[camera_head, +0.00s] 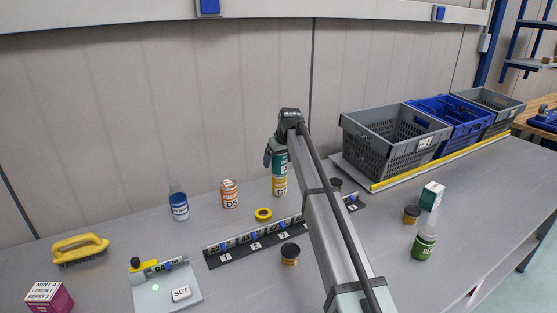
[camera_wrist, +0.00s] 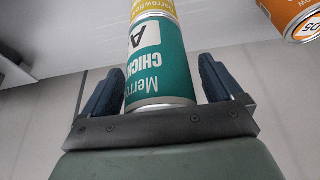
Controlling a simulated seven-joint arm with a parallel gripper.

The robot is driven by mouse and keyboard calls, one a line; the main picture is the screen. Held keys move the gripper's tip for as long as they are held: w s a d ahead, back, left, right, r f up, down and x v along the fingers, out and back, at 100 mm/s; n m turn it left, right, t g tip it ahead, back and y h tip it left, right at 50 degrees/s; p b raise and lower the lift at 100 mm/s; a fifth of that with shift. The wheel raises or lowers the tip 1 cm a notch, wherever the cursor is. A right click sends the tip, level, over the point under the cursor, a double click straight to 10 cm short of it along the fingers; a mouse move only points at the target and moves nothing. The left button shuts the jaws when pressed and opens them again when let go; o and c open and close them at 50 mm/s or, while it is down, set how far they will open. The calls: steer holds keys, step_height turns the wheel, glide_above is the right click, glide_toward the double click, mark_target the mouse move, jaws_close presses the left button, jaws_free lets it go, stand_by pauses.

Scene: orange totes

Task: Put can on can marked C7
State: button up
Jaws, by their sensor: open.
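A teal can (camera_head: 280,162) marked A stands upright on a yellow can (camera_head: 279,187), whose visible label shows a C; its full code is not readable. The teal can (camera_wrist: 155,65) fills the middle of the wrist view, with the yellow can (camera_wrist: 153,8) against its far end. My gripper (camera_head: 274,154) is at the teal can. In the wrist view my gripper (camera_wrist: 158,82) is open, with one dark blue finger on each side of the teal can and gaps between. My arm hides part of the area to the right.
An orange can (camera_head: 229,194) marked D5 and a blue-and-white can (camera_head: 179,206) stand to the left. Grey crates (camera_head: 392,140) and a blue crate (camera_head: 455,118) stand at the right.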

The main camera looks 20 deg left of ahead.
steer(key=v, duration=1.2)
steer(key=shift+r, duration=0.15)
